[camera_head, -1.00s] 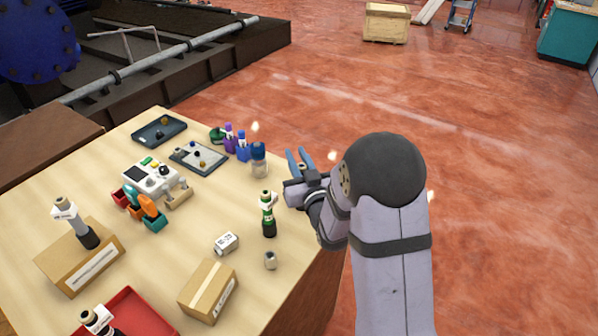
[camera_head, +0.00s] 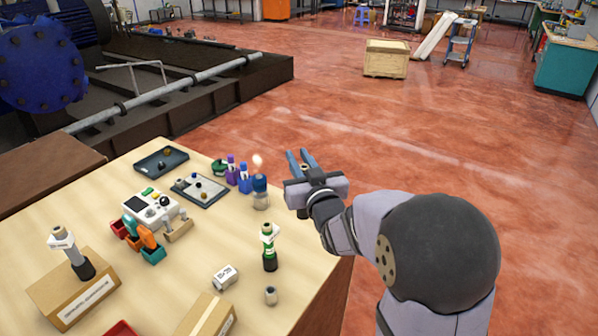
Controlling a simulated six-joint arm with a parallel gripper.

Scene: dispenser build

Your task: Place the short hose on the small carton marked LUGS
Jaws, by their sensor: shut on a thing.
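My gripper (camera_head: 300,158) is over the right edge of the table, with its two blue fingers pointing away from me. It is shut on a small tan-ended thing (camera_head: 304,168), mostly hidden between the fingers, so I cannot tell for sure that it is the short hose. A small cardboard carton (camera_head: 208,318) is cut off at the bottom edge. Another carton (camera_head: 75,290) at the left bears a tan-topped grey and black piece with a white tag (camera_head: 72,252). The printing on both cartons is too small to read, so I cannot tell which is marked LUGS.
A green tagged piece (camera_head: 269,247), a white labelled cylinder (camera_head: 226,277) and a small grey piece (camera_head: 270,296) stand or lie near the right table edge. Blue and purple bottles (camera_head: 239,177), trays (camera_head: 161,161) and a white device (camera_head: 150,208) are farther back.

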